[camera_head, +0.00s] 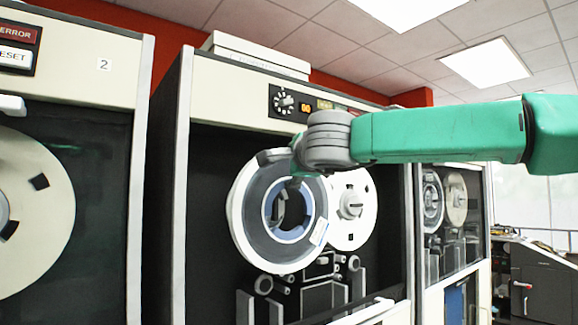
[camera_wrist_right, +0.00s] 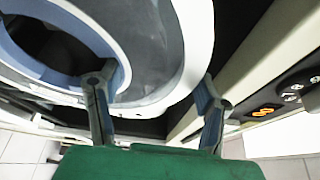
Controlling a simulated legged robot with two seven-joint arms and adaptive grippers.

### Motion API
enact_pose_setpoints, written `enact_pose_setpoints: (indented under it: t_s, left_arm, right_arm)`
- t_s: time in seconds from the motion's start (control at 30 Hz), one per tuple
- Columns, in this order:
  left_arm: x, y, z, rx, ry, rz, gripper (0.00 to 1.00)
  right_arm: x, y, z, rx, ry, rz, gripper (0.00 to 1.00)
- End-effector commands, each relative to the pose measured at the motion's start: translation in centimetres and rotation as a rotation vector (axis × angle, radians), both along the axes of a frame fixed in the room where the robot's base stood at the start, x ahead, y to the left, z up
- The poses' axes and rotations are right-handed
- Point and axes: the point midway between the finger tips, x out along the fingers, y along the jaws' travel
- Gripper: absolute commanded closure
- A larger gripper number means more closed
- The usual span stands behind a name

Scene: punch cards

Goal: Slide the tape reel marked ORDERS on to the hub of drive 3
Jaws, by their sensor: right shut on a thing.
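A grey tape reel (camera_head: 248,222) with a white rim, blue inner ring and small white label is held in front of the middle drive cabinet (camera_head: 182,200). The label's writing is too small to read. My right gripper (camera_head: 293,168) is shut on the reel's upper part. In the right wrist view, my right gripper (camera_wrist_right: 155,92) has one finger inside the opening of the reel (camera_wrist_right: 165,40) and the other outside its rim. The cabinet's left hub is hidden or cannot be made out behind the reel; I cannot tell whether they touch. My left gripper is out of view.
A cream reel (camera_head: 368,222) sits on the middle cabinet's right hub, partly behind the held reel. The cabinet marked 2 (camera_head: 90,65) stands at left with a large reel (camera_head: 50,190). Rollers and guides (camera_head: 325,280) lie below. Another drive (camera_head: 455,235) stands at right.

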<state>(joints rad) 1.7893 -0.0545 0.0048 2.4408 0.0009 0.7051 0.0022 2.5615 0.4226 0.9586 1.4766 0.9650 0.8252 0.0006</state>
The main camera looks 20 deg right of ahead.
Motion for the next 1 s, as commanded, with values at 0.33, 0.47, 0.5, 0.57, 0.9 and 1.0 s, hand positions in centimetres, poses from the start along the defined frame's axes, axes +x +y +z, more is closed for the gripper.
enact_pose_setpoints:
  t_s: [0.33, 0.47, 0.5, 0.57, 0.9, 1.0]
  left_arm:
    - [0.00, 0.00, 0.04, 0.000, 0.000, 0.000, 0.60]
    - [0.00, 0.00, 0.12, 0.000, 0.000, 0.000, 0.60]
    - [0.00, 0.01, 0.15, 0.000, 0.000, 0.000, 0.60]
    - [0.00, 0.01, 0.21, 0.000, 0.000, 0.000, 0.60]
    - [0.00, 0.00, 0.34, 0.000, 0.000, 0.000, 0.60]
    - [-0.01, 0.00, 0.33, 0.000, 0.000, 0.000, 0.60]
  right_arm:
    - [-0.07, 0.23, 0.28, -0.001, -0.004, 0.002, 0.91]
    - [-0.13, 0.26, 0.31, 0.000, -0.004, 0.002, 0.91]
    - [-0.16, 0.30, 0.33, 0.000, -0.004, 0.002, 0.91]
    - [-0.22, 0.43, 0.35, 0.000, -0.004, 0.002, 0.91]
    - [-0.39, 0.90, 0.38, 0.000, -0.004, 0.001, 0.91]
    - [-0.38, 0.91, 0.37, 0.000, -0.004, 0.001, 0.91]
